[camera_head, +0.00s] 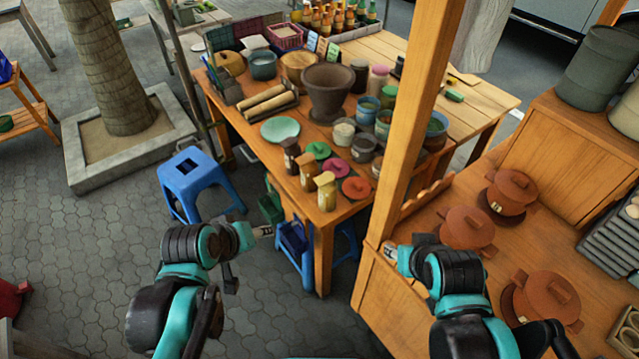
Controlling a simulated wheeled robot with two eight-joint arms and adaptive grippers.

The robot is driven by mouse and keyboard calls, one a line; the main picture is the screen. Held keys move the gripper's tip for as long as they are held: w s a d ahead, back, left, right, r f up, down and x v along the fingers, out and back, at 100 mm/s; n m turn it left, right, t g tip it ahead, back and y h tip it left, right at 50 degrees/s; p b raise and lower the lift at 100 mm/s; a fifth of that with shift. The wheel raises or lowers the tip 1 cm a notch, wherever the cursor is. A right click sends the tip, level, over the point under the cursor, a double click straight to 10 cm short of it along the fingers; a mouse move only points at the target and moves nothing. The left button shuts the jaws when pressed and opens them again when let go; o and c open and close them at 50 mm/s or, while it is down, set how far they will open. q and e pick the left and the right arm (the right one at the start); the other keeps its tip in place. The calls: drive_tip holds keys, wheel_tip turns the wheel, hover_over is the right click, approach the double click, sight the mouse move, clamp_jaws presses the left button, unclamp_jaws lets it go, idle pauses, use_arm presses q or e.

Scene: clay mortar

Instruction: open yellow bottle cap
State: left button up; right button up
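A yellow bottle (326,193) stands upright at the near corner of the wooden table (340,215), at the end of a short row with two brown bottles (307,172). Its top looks closed, but the cap is too small to make out clearly. My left gripper (266,231) is left of and below the yellow bottle in the picture, apart from it, off the table's edge. My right gripper (387,249) is to the right of and below the bottle, by the foot of the wooden post. Both grippers look empty; their fingers are too small to judge.
A red lid (356,188) and a pink lid (336,167) lie close to the yellow bottle. A wooden post (413,130) rises right of the table. A counter with clay pots (467,229) is at the right. A blue stool (195,185) stands left of the table.

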use_arm(q)
drive_tip(key=w+d+f+n+h+b, duration=0.45)
drive_tip(key=w+d+n+h, duration=0.2)
drive_tip(key=w+n, duration=0.45)
drive_tip(key=n+t+h+b, duration=0.35)
drive_tip(key=n+h, duration=0.35)
drive_tip(key=n, duration=0.3)
approach(316, 183)
drive_tip(key=x, duration=0.3)
drive_tip(key=shift+g, duration=0.25)
drive_tip(key=b+x, duration=0.2)
drive_tip(key=x, duration=0.6)
drive_tip(key=shift+r, duration=0.1)
drive_tip(key=c, duration=0.9)
drive_tip(key=shift+o, duration=0.2)
drive_tip(key=shift+n, duration=0.3)
